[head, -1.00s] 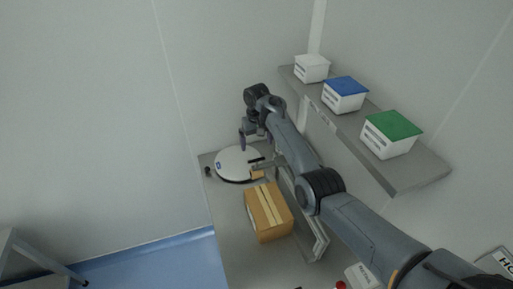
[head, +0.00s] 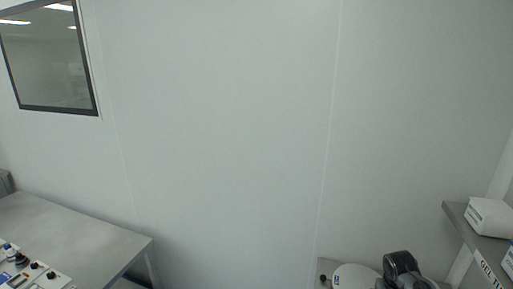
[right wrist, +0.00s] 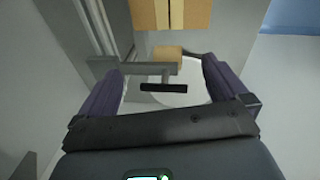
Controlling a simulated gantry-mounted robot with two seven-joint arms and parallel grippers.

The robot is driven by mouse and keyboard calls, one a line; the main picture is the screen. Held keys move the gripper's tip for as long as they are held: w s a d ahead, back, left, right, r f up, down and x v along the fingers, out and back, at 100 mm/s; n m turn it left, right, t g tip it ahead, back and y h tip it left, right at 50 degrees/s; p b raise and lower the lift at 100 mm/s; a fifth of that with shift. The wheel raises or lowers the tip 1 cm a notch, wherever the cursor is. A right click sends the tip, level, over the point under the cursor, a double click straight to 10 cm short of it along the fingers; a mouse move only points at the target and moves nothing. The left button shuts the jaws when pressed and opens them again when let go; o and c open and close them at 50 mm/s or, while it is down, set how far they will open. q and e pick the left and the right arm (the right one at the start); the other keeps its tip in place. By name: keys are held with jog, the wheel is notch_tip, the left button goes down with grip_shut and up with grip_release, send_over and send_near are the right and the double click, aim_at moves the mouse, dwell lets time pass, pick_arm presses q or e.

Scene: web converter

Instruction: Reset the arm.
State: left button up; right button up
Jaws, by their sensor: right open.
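My right gripper (right wrist: 164,68) shows in the right wrist view with its two purple fingers spread wide and nothing held between them. A grey bar with a black crosspiece (right wrist: 164,87) shows in the gap between the fingers; I cannot tell its distance from them. Part of my right arm (head: 403,268) shows at the bottom right of the head view, its fingers out of frame. My left gripper is in neither view.
A cardboard box (right wrist: 170,13) and a small tan block (right wrist: 167,53) show in the wrist view. A shelf (head: 476,232) holds a white box (head: 490,217) at right. A grey table (head: 75,235) with controls stands at left.

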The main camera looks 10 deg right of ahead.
jog(key=s+a+f+n+t+p, duration=0.1)
jog(key=s+a+f+n+p, duration=0.1)
jog(key=s+a, duration=0.8)
jog(key=s+a+f+n+t+p, duration=0.1)
jog(key=s+a+f+n+p, duration=0.15)
jog(key=s+a, duration=0.85)
jog(key=s+a+r+y, duration=0.1)
jog(key=s+a+r, duration=0.1)
jog(key=s, duration=0.4)
jog(key=s+a+r+n+t+y+p, duration=0.1)
jog(key=s+a+r, duration=0.1)
jog(key=s+r, duration=0.3)
jog(key=shift+s+a+p, duration=0.2)
jog(key=shift+s+p, duration=0.1)
jog(key=shift+s, duration=0.25)
jog(key=shift+r, duration=0.1)
